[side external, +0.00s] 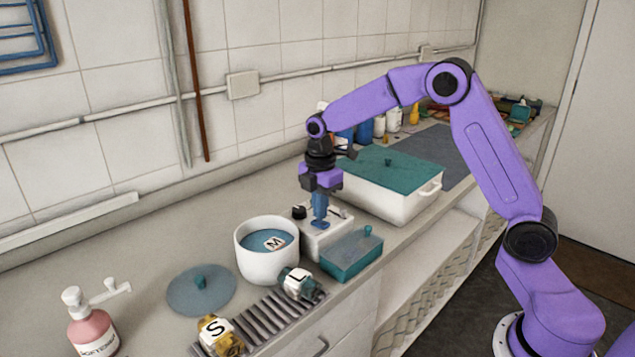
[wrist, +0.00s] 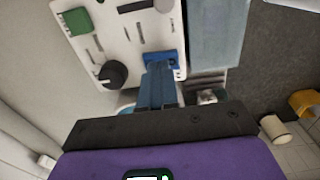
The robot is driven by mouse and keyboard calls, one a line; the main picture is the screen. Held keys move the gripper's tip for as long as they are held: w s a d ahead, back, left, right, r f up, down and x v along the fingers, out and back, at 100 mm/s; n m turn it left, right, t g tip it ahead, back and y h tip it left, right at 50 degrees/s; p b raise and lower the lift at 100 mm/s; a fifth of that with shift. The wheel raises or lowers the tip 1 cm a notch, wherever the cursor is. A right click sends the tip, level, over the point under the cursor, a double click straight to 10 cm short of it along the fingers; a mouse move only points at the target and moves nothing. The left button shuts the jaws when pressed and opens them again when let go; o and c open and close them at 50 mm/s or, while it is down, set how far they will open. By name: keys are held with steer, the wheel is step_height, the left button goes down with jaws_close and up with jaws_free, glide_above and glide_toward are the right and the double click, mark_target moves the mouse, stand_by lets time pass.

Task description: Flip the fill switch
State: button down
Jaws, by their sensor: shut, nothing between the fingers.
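A white control box (side external: 325,236) stands on the counter between the white pot and the large lidded bin. In the wrist view its panel (wrist: 122,35) carries a black knob (wrist: 113,74), a green square part (wrist: 79,21), dark slots and a blue part (wrist: 161,59) at one edge. The blue part may be the fill switch; I see no label. My gripper (side external: 320,218) points down over the box with its blue fingers together and nothing held. In the wrist view my gripper (wrist: 158,66) is at the blue part, partly covering it; contact is unclear.
A white pot (side external: 266,258) with a blue M-marked surface stands left of the box. A teal lidded container (side external: 352,258) is close on the right, and a large teal-lidded bin (side external: 405,195) behind.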

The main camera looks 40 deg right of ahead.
step_height(320, 180, up, 13)
steer(key=w, duration=0.1)
steer(key=shift+w, duration=0.35)
steer(key=shift+a, duration=0.1)
